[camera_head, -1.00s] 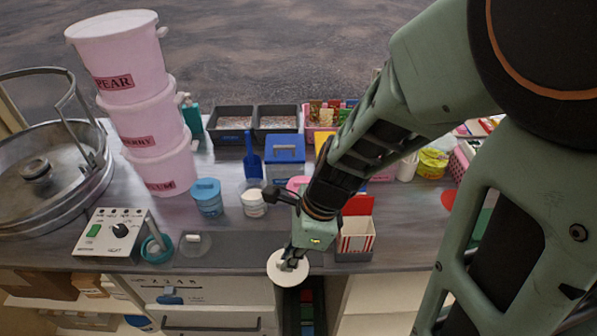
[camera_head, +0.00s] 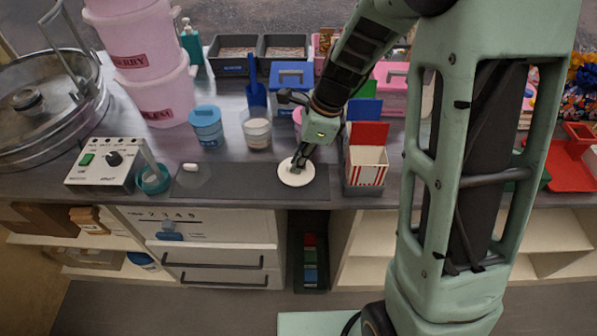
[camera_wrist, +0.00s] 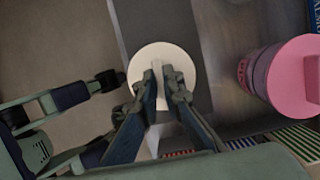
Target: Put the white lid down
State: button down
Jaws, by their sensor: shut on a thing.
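The white lid (camera_head: 288,175) is a flat round disc with a raised bar handle on top. My gripper (camera_head: 300,163) is shut on this handle from above. In the wrist view my gripper (camera_wrist: 166,88) has its two fingers on either side of the handle, and the lid (camera_wrist: 185,60) looks level. The lid is over the right end of a dark grey mat (camera_head: 240,184) at the counter's front edge. I cannot tell whether it touches the mat. An open-looking jar with white contents (camera_head: 257,133) stands behind the mat.
A red-and-white striped box (camera_head: 367,170) stands close to the right of the lid. A blue-lidded jar (camera_head: 207,127) and a control box (camera_head: 104,163) stand to the left. A pink-lidded jar (camera_wrist: 290,75) is near the gripper. The mat's middle is clear.

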jog(key=shift+w+f+b, duration=0.3)
jog(key=shift+f+b, duration=0.05)
jog(key=shift+f, duration=0.05)
notch_tip(320, 180, down, 3)
jog(key=b, duration=0.3)
jog(key=shift+w+f, duration=0.1)
jog(key=shift+w, duration=0.05)
jog(key=shift+f, duration=0.1)
jog(key=shift+f, duration=0.1)
jog(key=c, duration=2.1)
grip_release()
jog(key=p+v, duration=0.1)
jog(key=v, duration=1.1)
jog(key=shift+d+r+p, duration=0.1)
jog(key=shift+r+p, duration=0.15)
jog(key=shift+p, duration=0.05)
